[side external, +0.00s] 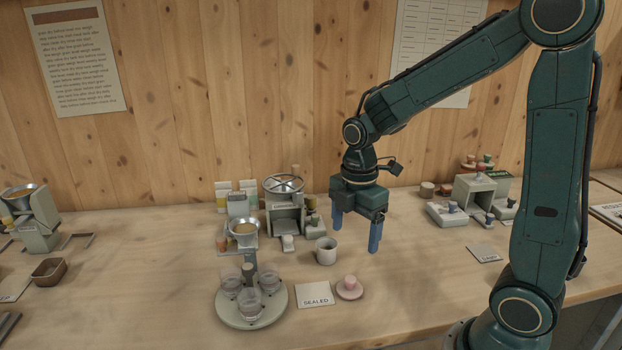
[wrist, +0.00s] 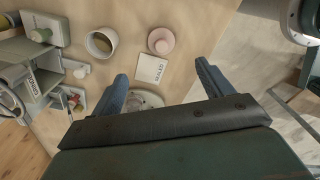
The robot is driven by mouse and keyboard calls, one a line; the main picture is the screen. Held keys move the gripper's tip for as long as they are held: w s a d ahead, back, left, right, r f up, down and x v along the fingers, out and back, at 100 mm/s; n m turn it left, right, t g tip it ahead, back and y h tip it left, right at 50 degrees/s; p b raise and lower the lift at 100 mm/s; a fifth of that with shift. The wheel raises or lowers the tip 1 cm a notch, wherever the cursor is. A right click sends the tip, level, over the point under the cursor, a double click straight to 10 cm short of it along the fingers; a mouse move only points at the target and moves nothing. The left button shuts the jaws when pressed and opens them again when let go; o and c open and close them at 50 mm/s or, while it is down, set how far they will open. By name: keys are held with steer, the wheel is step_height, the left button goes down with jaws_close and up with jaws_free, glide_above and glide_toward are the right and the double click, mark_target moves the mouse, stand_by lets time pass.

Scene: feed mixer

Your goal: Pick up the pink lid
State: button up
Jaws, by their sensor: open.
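The pink lid (side external: 349,288), a flat disc with a raised knob, lies on the wooden bench to the right of the card marked SEALED (side external: 314,296). In the wrist view the lid (wrist: 161,41) lies at the top middle, just above the card (wrist: 151,69). My gripper (side external: 356,240) is open and empty, with its blue fingers pointing down above the bench, higher than the lid and behind it in the side view. In the wrist view my gripper (wrist: 162,72) has its fingers apart, and the lid appears beyond their tips.
A grey cup (side external: 326,252) stands close behind the lid. A round tray (side external: 251,318) holding clear jars is left of the card. A machine with a handwheel (side external: 284,185) stands farther back. The bench right of the lid is clear up to my arm's base.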

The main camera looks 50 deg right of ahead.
mark_target(351, 278)
steer(key=shift+f, duration=4.2)
steer(key=shift+a+f, duration=0.1)
steer(key=shift+f, duration=2.5)
steer(key=shift+c, duration=0.2)
steer(key=c, duration=1)
